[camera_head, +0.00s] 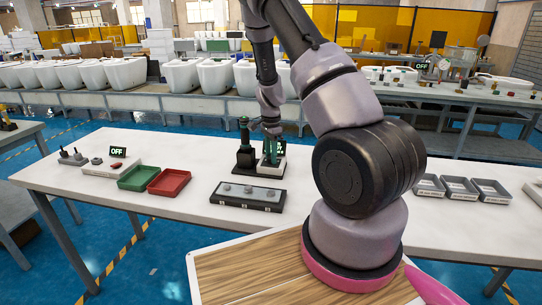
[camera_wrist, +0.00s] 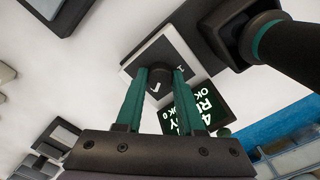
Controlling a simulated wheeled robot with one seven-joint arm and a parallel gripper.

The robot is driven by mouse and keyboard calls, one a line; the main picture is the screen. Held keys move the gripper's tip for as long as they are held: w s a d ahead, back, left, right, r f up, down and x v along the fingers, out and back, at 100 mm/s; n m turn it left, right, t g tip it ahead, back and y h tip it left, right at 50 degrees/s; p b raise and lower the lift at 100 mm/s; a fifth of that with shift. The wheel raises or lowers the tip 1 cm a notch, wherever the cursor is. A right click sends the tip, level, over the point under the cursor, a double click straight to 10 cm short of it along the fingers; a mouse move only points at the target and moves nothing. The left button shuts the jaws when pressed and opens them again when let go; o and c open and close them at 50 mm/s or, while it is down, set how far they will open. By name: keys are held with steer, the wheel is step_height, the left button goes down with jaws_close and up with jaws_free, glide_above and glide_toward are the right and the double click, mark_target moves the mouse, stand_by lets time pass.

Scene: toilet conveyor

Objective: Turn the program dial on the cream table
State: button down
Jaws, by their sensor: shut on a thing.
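A dark display (camera_wrist: 190,108) with green lettering, partly covered by a finger, stands beside the plate.
A dark upright device (camera_head: 245,150) stands close left of my gripper. A black-framed tray (camera_head: 248,196) lies in front. Green (camera_head: 138,178) and red (camera_head: 169,181) trays and an OFF display (camera_head: 118,152) are to the left. Grey bins (camera_head: 460,187) stand right.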

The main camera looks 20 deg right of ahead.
steer(key=c, duration=0.5)
jaws_free()
step_height(320, 180, up, 11)
steer(key=shift+f, duration=0.1)
steer(key=s+a+r+n+t+y, duration=0.1)
steer(key=s+a+r+n, duration=0.15)
steer(key=r, duration=0.45)
steer(key=s+a+r+n+t+y, duration=0.1)
steer(key=s+r, duration=0.3)
steer(key=r, duration=0.2)
steer(key=s+a+r+n+t+y, duration=0.1)
steer(key=s+a+r+n, duration=0.1)
steer(key=s+r, duration=0.35)
steer(key=s+a+r+n+t, duration=0.1)
steer(key=s+r+n, duration=0.1)
steer(key=s, duration=0.3)
steer(key=s+a+r+n+t, duration=0.1)
steer(key=s+r+n, duration=0.1)
steer(key=s+r, duration=0.3)
steer(key=s+a+r+n+t+h, duration=0.1)
steer(key=s+r+n+t, duration=0.1)
steer(key=s, duration=0.3)
steer(key=shift+a+r+n, duration=0.25)
steer(key=shift+a+r, duration=0.05)
steer(key=shift+r, duration=0.35)
